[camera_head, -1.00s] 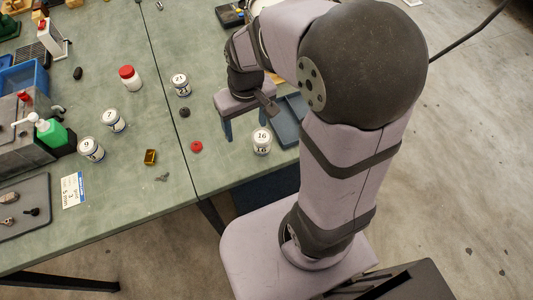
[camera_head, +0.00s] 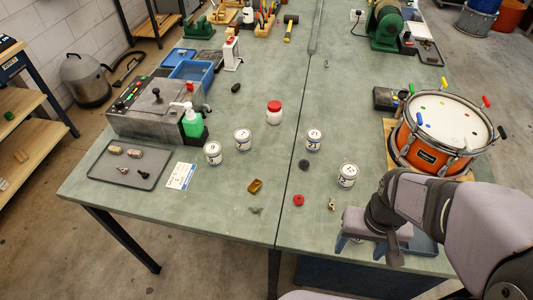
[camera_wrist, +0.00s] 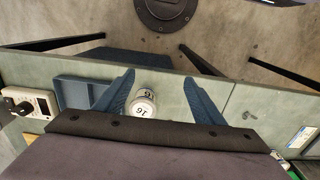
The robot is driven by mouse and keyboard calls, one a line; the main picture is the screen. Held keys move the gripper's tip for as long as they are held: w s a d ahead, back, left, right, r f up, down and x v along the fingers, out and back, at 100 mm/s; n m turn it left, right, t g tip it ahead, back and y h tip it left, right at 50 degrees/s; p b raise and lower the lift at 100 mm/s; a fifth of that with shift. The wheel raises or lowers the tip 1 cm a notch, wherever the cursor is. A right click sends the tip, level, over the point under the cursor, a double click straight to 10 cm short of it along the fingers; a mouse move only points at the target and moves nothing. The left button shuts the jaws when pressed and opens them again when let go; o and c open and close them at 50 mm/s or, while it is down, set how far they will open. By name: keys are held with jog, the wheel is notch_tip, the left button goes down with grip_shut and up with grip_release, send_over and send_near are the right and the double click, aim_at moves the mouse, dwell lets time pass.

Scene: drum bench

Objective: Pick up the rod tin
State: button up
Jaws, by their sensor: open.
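Several small white tins with dark numbers stand on the green bench. Tin 16 (camera_head: 347,175) is nearest my gripper; the others are tin 21 (camera_head: 313,140), tin 7 (camera_head: 243,140) and tin 9 (camera_head: 213,153). I cannot tell from the labels which is the rod tin. My gripper (camera_head: 360,247) has its blue fingers apart, just below tin 16 in the head view. In the wrist view my gripper (camera_wrist: 159,78) is open, with tin 16 (camera_wrist: 143,103) showing between the fingers, nearer the left one. Whether the fingers are level with the tin I cannot tell.
A blue-grey tray (camera_head: 424,243) lies beside my gripper. A drum (camera_head: 440,130) stands behind my arm. A red disc (camera_head: 298,200), a dark disc (camera_head: 304,165) and a brass piece (camera_head: 255,186) lie nearby. A printed card (camera_head: 180,176) lies at left. The bench's front middle is mostly clear.

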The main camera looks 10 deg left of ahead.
notch_tip(320, 180, up, 4)
jog(key=r, duration=0.1)
jog(key=n+t+y+b, duration=0.4)
jog(key=n+t+y, duration=0.15)
jog(key=t, duration=0.65)
send_over(214, 157)
jog(key=s+d, duration=0.2)
jog(key=s, duration=0.2)
jog(key=f, duration=1)
jog(key=shift+w+a+f, duration=0.1)
jog(key=shift+a+f, duration=0.15)
jog(key=shift+f, duration=0.35)
jog(key=shift+r+p+x, duration=0.2)
jog(key=shift+p+x, duration=0.75)
jog(key=shift+x, duration=0.7)
jog(key=shift+p+x, duration=0.65)
jog(key=shift+x, duration=1.45)
